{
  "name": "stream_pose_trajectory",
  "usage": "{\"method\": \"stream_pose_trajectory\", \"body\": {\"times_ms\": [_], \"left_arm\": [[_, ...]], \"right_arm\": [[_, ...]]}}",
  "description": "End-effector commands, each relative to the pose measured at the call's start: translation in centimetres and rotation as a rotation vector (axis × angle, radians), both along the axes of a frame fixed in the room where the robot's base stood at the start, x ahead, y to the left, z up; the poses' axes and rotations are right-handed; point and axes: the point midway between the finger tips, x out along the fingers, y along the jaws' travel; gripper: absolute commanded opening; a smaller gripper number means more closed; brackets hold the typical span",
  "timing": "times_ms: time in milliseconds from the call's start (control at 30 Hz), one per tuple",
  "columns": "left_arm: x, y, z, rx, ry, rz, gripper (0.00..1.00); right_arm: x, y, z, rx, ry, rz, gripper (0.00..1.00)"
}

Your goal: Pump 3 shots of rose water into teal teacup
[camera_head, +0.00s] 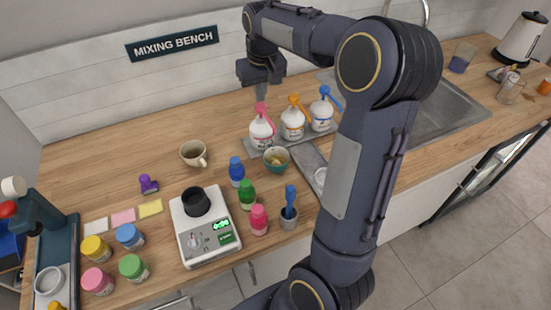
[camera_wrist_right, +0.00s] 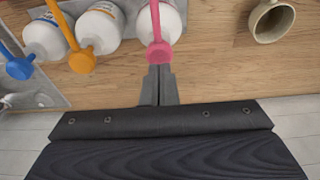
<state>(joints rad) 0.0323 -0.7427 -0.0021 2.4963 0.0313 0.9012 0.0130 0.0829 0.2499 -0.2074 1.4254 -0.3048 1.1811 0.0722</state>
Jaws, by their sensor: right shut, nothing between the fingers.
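Three white pump bottles stand in a row on a grey tray: one with a pink pump (camera_head: 262,131), one with an orange pump (camera_head: 292,123) and one with a blue pump (camera_head: 321,115). Their labels are too small to read. The teal teacup (camera_head: 277,170) stands in front of the pink-pump bottle, below its spout. My right gripper (camera_head: 261,94) is shut and empty just above the pink pump head. In the right wrist view the shut fingertips (camera_wrist_right: 158,74) are close to the pink pump (camera_wrist_right: 158,45); contact cannot be told. My left gripper is out of view.
A beige cup (camera_head: 194,154) stands to the left. Blue, green and pink small bottles (camera_head: 247,195) stand in front, beside a white scale (camera_head: 207,240) with a black cup. The sink (camera_head: 440,115) lies at right. The counter behind the beige cup is clear.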

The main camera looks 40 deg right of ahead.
Motion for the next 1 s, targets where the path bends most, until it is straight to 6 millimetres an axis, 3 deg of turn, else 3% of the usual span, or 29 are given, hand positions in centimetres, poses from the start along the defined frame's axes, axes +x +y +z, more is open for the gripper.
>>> {"method": "stream_pose_trajectory", "body": {"times_ms": [367,1000], "left_arm": [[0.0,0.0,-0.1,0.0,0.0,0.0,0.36],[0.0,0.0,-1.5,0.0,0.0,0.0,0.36]], "right_arm": [[0.0,0.0,0.0,0.0,-0.001,0.0,0.0],[0.0,0.0,-2.2,0.0,-0.001,0.0,0.0]]}}
